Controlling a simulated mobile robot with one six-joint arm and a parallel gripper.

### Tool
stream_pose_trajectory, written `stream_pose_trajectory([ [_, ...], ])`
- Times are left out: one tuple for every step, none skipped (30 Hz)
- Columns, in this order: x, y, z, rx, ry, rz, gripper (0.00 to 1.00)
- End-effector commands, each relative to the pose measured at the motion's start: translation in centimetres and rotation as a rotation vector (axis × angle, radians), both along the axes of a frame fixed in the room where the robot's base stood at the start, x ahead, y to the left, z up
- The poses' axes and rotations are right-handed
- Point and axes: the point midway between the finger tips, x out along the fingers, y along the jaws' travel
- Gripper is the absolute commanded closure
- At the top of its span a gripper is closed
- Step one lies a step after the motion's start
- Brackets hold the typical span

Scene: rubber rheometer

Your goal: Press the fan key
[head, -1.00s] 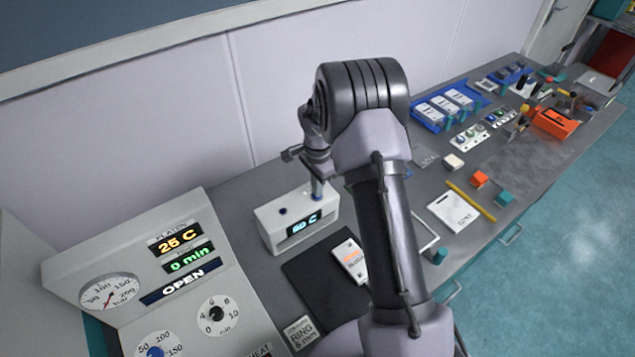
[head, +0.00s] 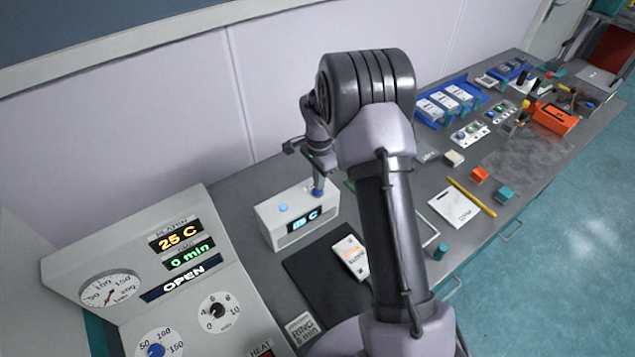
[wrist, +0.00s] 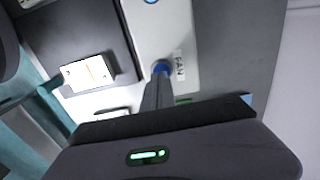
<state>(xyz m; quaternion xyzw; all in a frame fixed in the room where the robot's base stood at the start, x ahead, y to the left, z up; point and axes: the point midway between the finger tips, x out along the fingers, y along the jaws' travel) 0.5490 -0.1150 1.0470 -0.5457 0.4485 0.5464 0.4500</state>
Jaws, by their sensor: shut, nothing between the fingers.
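The white box (head: 270,232) with a lit display reading about 85 C stands behind the black mat. It has two blue keys on top. The fan key (wrist: 161,65) is the round blue one beside the FAN label (wrist: 179,66) in the wrist view. My gripper (wrist: 158,76) is shut and empty, pointing down with its tips at this key, overlapping its edge. They look in contact, but I cannot tell how far the key is pressed. In the head view my gripper (head: 318,186) is over the box's right end. The other blue key (head: 283,207) is clear of it.
The black mat (head: 318,283) in front of the box carries a white block (head: 350,257). A grey console (head: 115,262) with dials and displays stands at the left. Labelled cards, small blocks and blue trays (head: 430,113) lie to the right.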

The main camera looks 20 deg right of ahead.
Motion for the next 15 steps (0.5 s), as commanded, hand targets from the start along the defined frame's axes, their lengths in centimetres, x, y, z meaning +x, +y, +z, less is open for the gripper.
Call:
stream_pose_trajectory([
  [0.1, -0.2, 2.2, -0.001, -0.006, -0.001, 1.0],
  [0.2, -0.2, 2.8, -0.001, -0.008, 0.0, 1.0],
  [0.2, -0.2, 3.7, -0.002, -0.01, 0.001, 1.0],
  [0.2, -0.2, 4.5, -0.002, -0.01, 0.001, 1.0],
  [0.2, -0.2, 5.2, -0.001, -0.009, 0.001, 1.0],
  [0.2, -0.1, 6.3, -0.002, -0.011, 0.0, 1.0],
  [0.2, -0.1, 7.0, -0.001, -0.009, -0.001, 1.0],
  [0.2, -0.2, 7.7, -0.001, -0.01, 0.0, 1.0],
  [0.2, -0.2, 8.6, -0.002, -0.01, 0.001, 1.0],
  [0.2, -0.2, 9.1, -0.002, -0.011, 0.001, 1.0],
  [0.2, -0.1, 9.7, -0.001, -0.009, 0.001, 1.0],
  [0.3, -0.1, 10.3, -0.001, -0.01, 0.0, 1.0],
  [0.3, -0.1, 10.7, -0.001, -0.01, 0.0, 1.0],
  [0.3, -0.1, 11.0, -0.001, -0.01, 0.0, 1.0],
  [0.3, -0.1, 11.4, -0.001, -0.01, 0.0, 1.0],
])
